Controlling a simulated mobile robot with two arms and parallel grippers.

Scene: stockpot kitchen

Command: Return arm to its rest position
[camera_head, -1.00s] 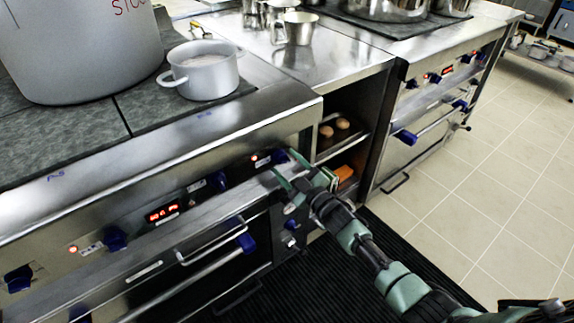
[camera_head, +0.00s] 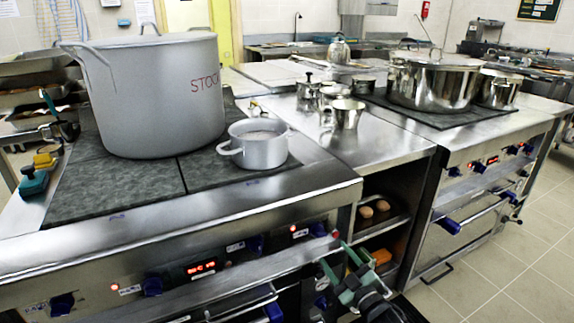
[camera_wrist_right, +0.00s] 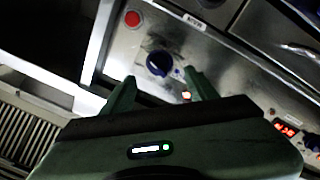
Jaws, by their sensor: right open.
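My right gripper (camera_head: 338,262) is at the lower middle of the head view, in front of the stove's front panel near its right end. Its green fingers are apart and nothing shows between them. In the right wrist view the open fingers (camera_wrist_right: 160,78) point toward a steel panel with a blue knob (camera_wrist_right: 158,63) and a red button (camera_wrist_right: 132,18). Contact with the panel cannot be told. My right forearm runs off the bottom edge of the head view. My left gripper does not show.
A large stockpot (camera_head: 160,95) and a small pot (camera_head: 256,146) stand on the left stove (camera_head: 110,188). Metal jugs (camera_head: 345,116) stand on the steel counter. Brown round items (camera_head: 374,209) sit in the open shelf below. Floor tiles (camera_head: 500,270) are clear at the right.

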